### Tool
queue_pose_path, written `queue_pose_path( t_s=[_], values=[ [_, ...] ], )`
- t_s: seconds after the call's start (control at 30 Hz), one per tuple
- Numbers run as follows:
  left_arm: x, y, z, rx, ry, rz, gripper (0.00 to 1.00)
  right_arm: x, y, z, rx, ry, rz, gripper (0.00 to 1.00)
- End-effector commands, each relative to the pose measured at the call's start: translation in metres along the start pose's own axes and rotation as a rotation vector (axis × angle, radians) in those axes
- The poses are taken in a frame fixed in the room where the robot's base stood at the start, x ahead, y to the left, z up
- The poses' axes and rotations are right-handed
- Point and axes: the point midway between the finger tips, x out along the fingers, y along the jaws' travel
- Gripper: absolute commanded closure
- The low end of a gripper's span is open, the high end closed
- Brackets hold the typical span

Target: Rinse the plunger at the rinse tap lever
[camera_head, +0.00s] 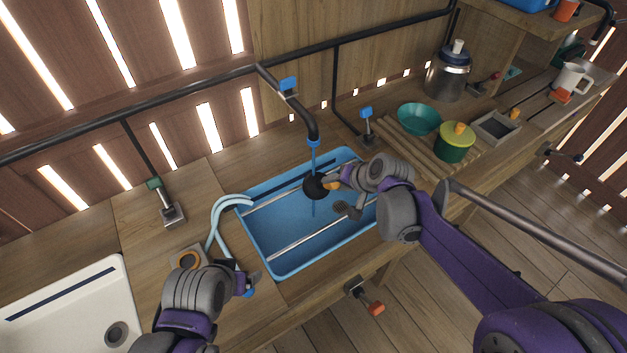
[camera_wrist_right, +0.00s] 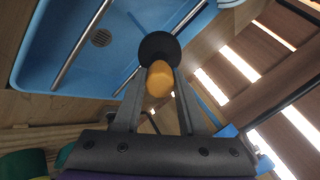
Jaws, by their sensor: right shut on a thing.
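My right gripper (camera_head: 338,184) is shut on the plunger, which has a round black head (camera_head: 315,188) and an orange handle. It holds the plunger over the blue basin (camera_head: 262,262), below the black tap spout (camera_head: 308,125). A thin blue stream runs from the spout down to the black head and shows again below it. In the right wrist view the orange handle of the plunger (camera_wrist_right: 160,80) sits between the fingertips. A blue lever (camera_head: 289,84) is on the tap pipe. My left gripper (camera_head: 250,284) is at the basin's front left corner; its fingers are unclear.
Pale blue hoses (camera_head: 222,212) loop over the basin's left edge. A teal bowl (camera_head: 419,119), a green pot with yellow lid (camera_head: 455,142) and a metal canister (camera_head: 447,75) stand at right. A white sink (camera_head: 75,310) is at left. Another blue-handled valve (camera_head: 366,114) stands behind the basin.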

Motion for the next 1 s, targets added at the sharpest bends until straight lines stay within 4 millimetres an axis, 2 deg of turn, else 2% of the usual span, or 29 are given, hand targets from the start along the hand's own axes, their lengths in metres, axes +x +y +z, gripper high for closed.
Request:
queue_pose_path(
  t_s=[0.27, 1.0],
  values=[
    [-0.002, 0.000, -0.002, 0.000, 0.002, 0.000, 0.15, -0.006, 0.002, 0.000, 0.001, 0.002, 0.000, 1.00],
    [-0.021, 0.000, -0.028, 0.000, 0.028, 0.000, 0.15, -0.075, 0.026, 0.015, 0.001, 0.003, 0.000, 1.00]
  ],
)
